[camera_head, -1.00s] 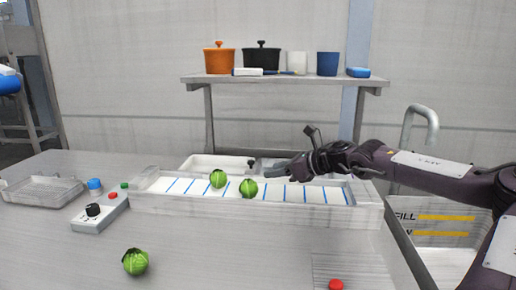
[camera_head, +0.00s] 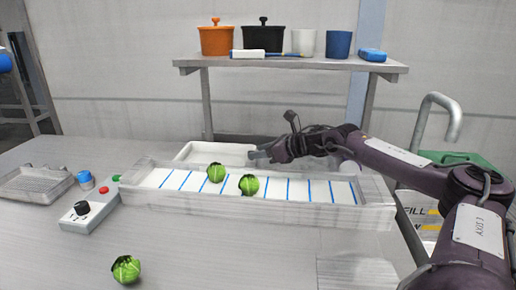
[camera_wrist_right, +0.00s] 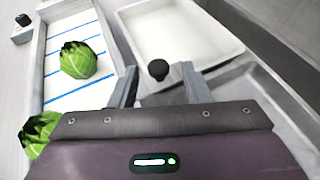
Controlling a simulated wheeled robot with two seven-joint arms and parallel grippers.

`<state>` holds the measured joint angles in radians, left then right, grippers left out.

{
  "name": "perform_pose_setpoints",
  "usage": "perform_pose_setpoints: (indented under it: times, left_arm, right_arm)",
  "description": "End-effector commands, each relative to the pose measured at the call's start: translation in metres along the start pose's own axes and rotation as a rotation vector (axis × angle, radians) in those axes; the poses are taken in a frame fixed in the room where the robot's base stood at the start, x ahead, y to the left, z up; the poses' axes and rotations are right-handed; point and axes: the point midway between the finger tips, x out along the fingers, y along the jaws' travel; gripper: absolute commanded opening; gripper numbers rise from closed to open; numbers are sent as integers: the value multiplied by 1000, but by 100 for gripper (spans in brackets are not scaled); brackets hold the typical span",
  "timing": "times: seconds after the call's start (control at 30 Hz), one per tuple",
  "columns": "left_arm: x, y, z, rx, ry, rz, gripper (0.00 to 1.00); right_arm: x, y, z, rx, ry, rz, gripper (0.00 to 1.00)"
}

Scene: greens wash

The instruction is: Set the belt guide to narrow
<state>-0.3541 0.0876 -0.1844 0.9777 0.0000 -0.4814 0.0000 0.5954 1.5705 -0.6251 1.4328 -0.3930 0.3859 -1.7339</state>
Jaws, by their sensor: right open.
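The belt (camera_head: 305,189) is a long white trough with blue cross lines and pale side walls. A black round knob (camera_wrist_right: 158,70) stands at its far side, by a white tray; I take it for the belt guide's handle. My right gripper (camera_head: 254,156) is over the far side of the belt. In the wrist view its open fingers (camera_wrist_right: 160,88) are spread with the knob in line between them, a little ahead of the tips. Contact cannot be told. The gripper hides the knob in the head view. My left gripper is not in view.
Two green heads (camera_head: 216,173) (camera_head: 248,185) lie on the belt, and another (camera_head: 126,270) on the near table. A control box (camera_head: 88,216) with a black dial stands left of the belt. The white tray (camera_head: 215,153) lies behind it. A shelf (camera_head: 290,65) with pots stands at the back.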

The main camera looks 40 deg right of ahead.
Motion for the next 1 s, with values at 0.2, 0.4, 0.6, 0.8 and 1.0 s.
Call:
perform_pose_setpoints:
  times: [0.2,0.4,0.6,0.8,1.0]
  left_arm:
    - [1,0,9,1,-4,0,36]
    - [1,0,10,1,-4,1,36]
    - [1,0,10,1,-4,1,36]
    - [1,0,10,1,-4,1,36]
    - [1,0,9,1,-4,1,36]
  right_arm:
    - [11,1,1,0,1,2,43]
    - [12,1,0,-1,2,2,43]
    - [11,1,0,-1,2,2,26]
    - [11,1,0,-1,2,2,0]
    - [11,1,0,-1,2,1,0]
